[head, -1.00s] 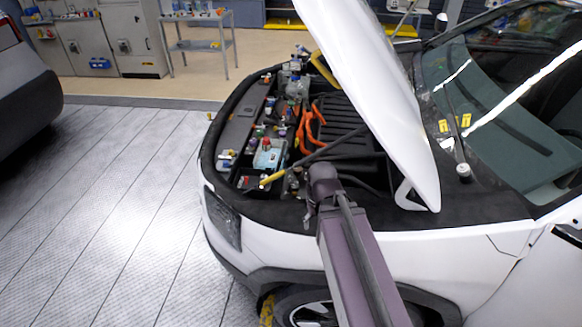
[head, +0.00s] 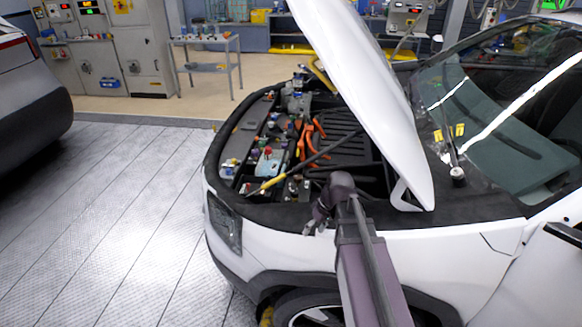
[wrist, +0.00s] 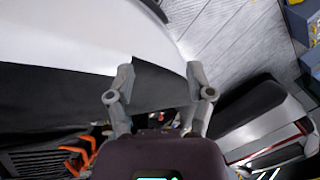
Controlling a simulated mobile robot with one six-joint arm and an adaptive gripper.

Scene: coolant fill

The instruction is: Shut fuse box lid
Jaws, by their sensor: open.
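The fuse box lid cannot be told apart for certain among the small dark parts in the open engine bay (head: 335,140). My gripper (head: 315,228) is at the bay's near edge, over the white fender, with its fingers pointing down and left. In the wrist view my gripper (wrist: 160,78) shows its two grey fingers spread apart with nothing between them. They appear over the dark rim and white front body of the car. My own wrist and arm hide some of the bay's near side.
The white hood (head: 365,80) stands raised over the bay. A dark rod with a yellow end (head: 270,183) crosses the bay. Orange cables (head: 305,140) and a reservoir with a red cap (head: 268,160) lie inside.

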